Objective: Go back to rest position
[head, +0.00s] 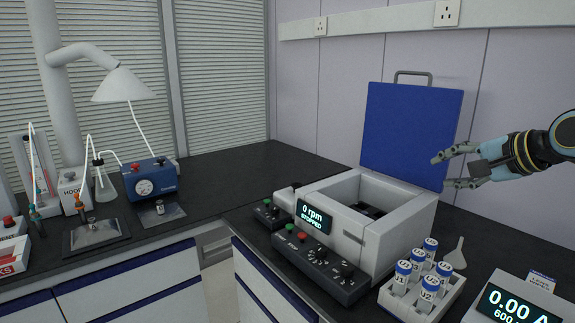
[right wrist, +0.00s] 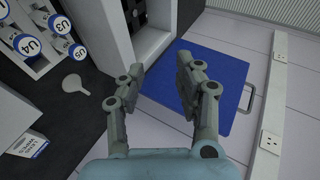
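My right gripper (head: 456,169) is raised at the right of the head view, in front of the open blue lid (head: 408,132) of the centrifuge (head: 385,225). In the right wrist view its two fingers (right wrist: 160,85) are spread apart with nothing between them. The blue lid (right wrist: 205,90) shows behind the fingers there. The centrifuge display reads 0 rpm, STOPPED. My left gripper is not in view.
A white rack (head: 395,300) of several labelled, blue-capped tubes stands in front of the centrifuge. A small white scoop-like piece (head: 456,255) lies beside it. A meter (head: 515,303) stands at bottom right. Glassware and a blue gauge box (head: 150,178) stand on the left bench.

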